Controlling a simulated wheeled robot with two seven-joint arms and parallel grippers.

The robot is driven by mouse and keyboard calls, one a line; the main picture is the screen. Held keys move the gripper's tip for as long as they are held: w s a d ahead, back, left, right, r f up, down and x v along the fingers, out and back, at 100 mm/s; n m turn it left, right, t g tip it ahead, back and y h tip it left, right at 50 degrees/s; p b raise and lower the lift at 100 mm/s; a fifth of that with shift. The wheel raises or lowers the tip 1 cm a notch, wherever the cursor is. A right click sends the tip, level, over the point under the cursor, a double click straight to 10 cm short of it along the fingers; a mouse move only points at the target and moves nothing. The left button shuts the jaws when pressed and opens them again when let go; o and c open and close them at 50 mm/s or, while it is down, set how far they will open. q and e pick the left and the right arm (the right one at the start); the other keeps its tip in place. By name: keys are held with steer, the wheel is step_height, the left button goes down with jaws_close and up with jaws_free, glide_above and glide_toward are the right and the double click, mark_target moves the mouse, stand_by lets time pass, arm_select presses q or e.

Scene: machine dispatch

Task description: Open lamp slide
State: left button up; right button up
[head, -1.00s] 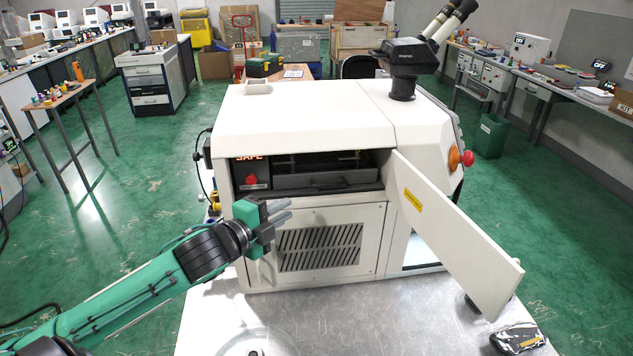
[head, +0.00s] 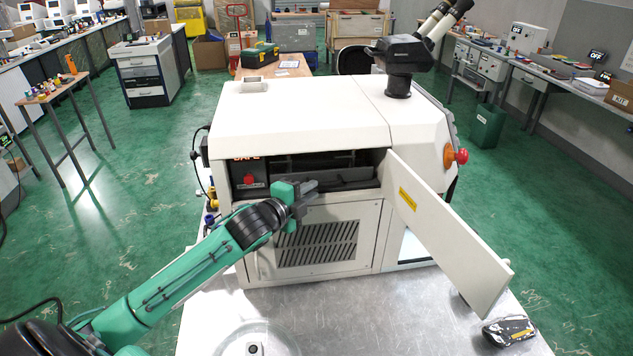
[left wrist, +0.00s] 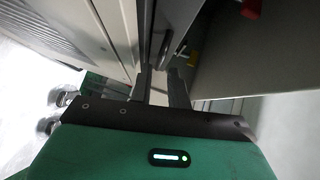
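The lamp slide (head: 347,182) is a dark drawer-like unit in the open bay on the front of the white machine (head: 300,125). It sits inside the bay, partly hidden by my left gripper (head: 310,190). That gripper is at the lower front of the bay, its fingers pointing right toward the slide's front. In the left wrist view its two fingers (left wrist: 161,88) are apart with a gap between them, close to a dark front edge. I cannot tell whether they touch the slide's handle. My right gripper is not in view.
The white door (head: 450,230) with a yellow label stands swung open to the right of the bay. A red knob (head: 249,179) is on the panel left of the slide. A vented panel (head: 317,243) is below. A dark object (head: 509,330) lies on the metal table at right.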

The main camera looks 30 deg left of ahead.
arm_select(q)
steer(key=shift+p+x, duration=0.4)
steer(key=shift+x, duration=1.2)
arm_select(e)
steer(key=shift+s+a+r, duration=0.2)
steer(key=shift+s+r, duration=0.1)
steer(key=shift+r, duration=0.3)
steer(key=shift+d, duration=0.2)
arm_select(q)
jaws_close()
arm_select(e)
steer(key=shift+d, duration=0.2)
arm_select(q)
steer(key=shift+f, duration=0.15)
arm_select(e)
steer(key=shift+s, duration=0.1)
